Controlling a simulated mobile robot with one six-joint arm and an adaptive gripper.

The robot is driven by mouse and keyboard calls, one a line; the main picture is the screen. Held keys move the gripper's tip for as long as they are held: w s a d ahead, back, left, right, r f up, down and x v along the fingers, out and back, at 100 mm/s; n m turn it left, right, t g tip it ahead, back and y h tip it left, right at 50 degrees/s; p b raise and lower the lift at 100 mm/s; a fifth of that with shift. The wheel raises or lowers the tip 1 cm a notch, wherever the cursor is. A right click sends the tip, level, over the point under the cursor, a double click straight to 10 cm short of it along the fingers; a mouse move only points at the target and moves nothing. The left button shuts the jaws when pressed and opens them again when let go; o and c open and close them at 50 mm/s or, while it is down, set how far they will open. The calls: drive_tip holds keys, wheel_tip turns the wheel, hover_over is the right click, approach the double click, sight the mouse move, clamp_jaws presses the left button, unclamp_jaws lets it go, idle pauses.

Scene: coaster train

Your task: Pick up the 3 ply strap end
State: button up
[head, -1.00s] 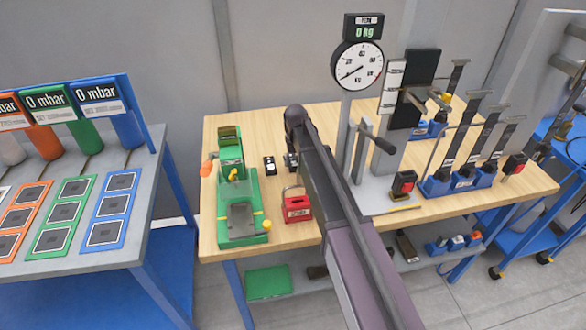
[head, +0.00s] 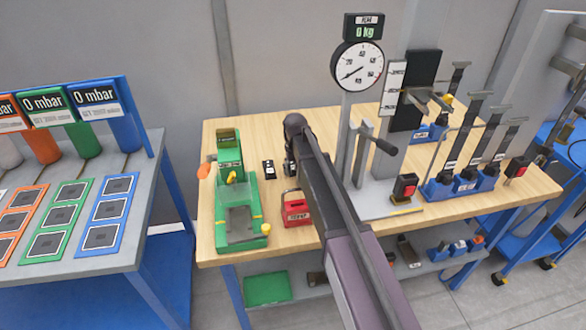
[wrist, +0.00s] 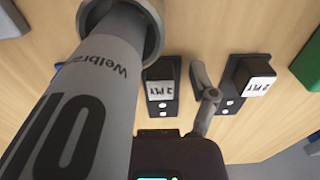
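Two small black strap-end pieces with white PLY labels lie on the wooden bench in the wrist view, one in the middle (wrist: 159,90) and one at the right (wrist: 247,83). The digits on the labels are too unclear for me to be sure which is the 3 ply one. In the head view, a black piece with white marks (head: 269,169) lies left of my arm's end. My gripper (wrist: 203,92) shows a grey jointed finger between the two pieces, apparently apart from both. Its other finger is hidden. The arm hides most of the gripper in the head view.
A large grey lettered cylinder (wrist: 75,100) fills the left of the wrist view. On the bench, a green machine (head: 238,205) stands left, a red box (head: 296,208) in front, and a dial gauge (head: 357,66) reading 0 kg right. Blue holders (head: 462,183) stand farther right.

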clamp_jaws()
drive_tip(key=shift+r, duration=0.2)
wheel_tip(320, 180, up, 10)
drive_tip(key=p, duration=1)
drive_tip(key=shift+f, duration=0.2)
idle(0.5)
